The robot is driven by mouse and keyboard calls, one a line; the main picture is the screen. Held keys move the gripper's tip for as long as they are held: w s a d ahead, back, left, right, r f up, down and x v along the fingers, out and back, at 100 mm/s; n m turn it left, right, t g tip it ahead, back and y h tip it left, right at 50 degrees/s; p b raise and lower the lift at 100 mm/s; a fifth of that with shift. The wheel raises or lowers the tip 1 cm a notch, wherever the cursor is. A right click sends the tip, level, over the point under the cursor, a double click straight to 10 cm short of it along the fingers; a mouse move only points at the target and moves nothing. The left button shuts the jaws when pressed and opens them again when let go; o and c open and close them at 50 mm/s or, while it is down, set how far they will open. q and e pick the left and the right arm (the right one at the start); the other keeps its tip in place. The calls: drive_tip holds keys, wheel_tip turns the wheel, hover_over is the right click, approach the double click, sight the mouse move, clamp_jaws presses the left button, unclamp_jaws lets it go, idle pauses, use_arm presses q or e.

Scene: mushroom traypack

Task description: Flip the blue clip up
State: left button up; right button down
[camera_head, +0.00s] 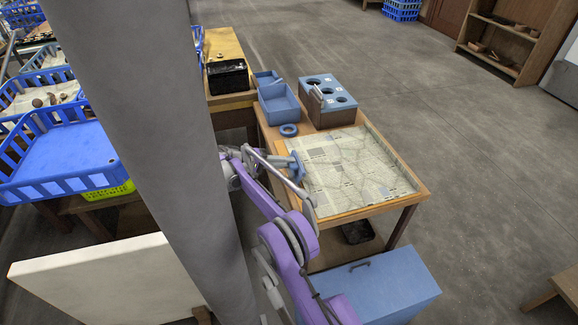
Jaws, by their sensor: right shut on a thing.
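My right gripper (290,162) reaches in over the left edge of the small wooden table, beside the printed sheet. It is shut on a small blue piece (297,168), which looks like the blue clip. The piece shows just past the fingertips, above the left side of the sheet. It is too small to tell whether it is up or down, or whether it touches the table. My left gripper is not in view.
The wooden table (378,208) bears a printed sheet (355,165), a blue ring (288,130), a blue tray (277,110) and a box with round holes (327,115). A blue chest (385,285) stands in front. Blue crates (65,165) stand at left.

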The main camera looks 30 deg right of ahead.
drive_tip(key=shift+w+a+f+g+h+b, duration=0.1)
drive_tip(key=shift+a+f+g+h+b, duration=0.25)
drive_tip(key=shift+h+b, duration=0.45)
drive_tip(key=shift+r, duration=0.1)
drive_tip(key=c, duration=0.8)
unclamp_jaws()
drive_tip(key=shift+c, duration=0.2)
